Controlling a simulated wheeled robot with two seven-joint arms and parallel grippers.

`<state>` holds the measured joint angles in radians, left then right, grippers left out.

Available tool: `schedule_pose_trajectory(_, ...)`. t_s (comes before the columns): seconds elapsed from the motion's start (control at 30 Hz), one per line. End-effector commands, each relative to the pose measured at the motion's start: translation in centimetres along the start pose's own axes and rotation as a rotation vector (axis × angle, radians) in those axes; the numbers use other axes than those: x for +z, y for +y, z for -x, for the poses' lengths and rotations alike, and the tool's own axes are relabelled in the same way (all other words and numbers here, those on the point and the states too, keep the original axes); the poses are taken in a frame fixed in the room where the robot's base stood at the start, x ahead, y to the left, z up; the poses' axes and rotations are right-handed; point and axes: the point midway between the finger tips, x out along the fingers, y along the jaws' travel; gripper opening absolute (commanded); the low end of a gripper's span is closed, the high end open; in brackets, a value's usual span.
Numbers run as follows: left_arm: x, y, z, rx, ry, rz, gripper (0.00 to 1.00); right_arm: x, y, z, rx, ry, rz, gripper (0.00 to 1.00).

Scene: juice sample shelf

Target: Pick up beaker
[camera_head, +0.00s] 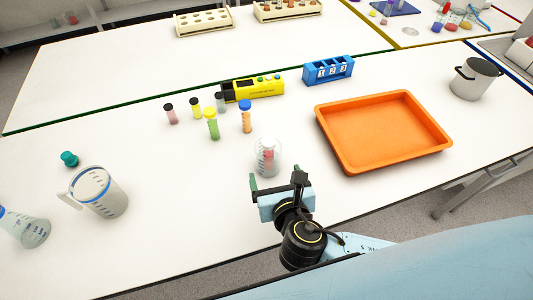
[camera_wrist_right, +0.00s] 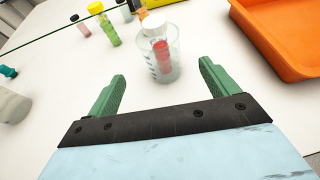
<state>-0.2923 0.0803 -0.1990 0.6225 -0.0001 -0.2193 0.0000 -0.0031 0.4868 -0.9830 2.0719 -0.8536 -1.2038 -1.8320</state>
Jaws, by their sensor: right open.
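A small clear beaker (camera_head: 267,158) with graduation marks stands upright on the white table, with something red and white showing in it. In the right wrist view the beaker (camera_wrist_right: 163,62) is ahead, between the lines of the two green fingers. My right gripper (camera_head: 277,181) is open and empty, just on the near side of the beaker; I cannot tell whether the fingertips reach beside it. The fingers also show in the wrist view (camera_wrist_right: 162,74). A larger beaker with a handle and blue rim (camera_head: 104,194) stands at the left. My left gripper is not in view.
An orange tray (camera_head: 437,146) lies right of the clear beaker. Several capped vials, including a green one (camera_head: 212,124) and an orange one (camera_head: 246,117), stand behind it. A yellow device (camera_head: 258,89) and blue rack (camera_head: 328,70) are farther back.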

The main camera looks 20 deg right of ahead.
Motion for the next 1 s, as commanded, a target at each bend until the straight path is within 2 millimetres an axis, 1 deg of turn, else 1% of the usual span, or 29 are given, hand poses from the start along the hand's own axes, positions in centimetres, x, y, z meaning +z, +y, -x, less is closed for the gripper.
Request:
schedule_pose_trajectory(0.03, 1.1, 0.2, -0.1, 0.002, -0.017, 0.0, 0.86, 0.1, 0.0, -1.2, -0.003, -0.003, 0.0, 0.86)
schedule_pose_trajectory(0.1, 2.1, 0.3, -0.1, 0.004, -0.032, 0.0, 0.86, 0.1, -0.1, -2.5, -0.003, -0.002, -0.002, 0.86)
schedule_pose_trajectory(0.2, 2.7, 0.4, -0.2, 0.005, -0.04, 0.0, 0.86, 0.0, 0.0, -3.9, -0.001, -0.001, -0.003, 0.86)
schedule_pose_trajectory(0.33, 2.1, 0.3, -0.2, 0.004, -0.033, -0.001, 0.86, 0.0, 0.0, -4.8, -0.001, 0.001, -0.005, 0.86)
schedule_pose_trajectory(0.43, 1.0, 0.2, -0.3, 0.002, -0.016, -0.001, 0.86, 0.1, 0.0, -5.6, -0.001, 0.0, -0.005, 0.86)
schedule_pose_trajectory(0.57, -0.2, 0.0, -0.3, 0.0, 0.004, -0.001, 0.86, 0.4, -0.1, -7.5, -0.002, -0.001, -0.004, 0.86)
schedule_pose_trajectory(0.63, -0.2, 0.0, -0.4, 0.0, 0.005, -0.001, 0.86, 0.4, -0.1, -8.6, -0.003, 0.001, -0.005, 0.86)
schedule_pose_trajectory(0.73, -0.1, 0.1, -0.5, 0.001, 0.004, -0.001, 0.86, 0.3, -0.1, -9.6, -0.001, 0.002, -0.005, 0.86)
schedule_pose_trajectory(0.83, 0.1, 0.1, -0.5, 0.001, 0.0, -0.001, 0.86, 0.3, -0.1, -10.1, 0.0, 0.002, -0.006, 0.86)
schedule_pose_trajectory(1.0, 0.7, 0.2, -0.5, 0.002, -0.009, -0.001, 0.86, 0.3, -0.1, -10.1, 0.0, 0.002, -0.006, 0.86)
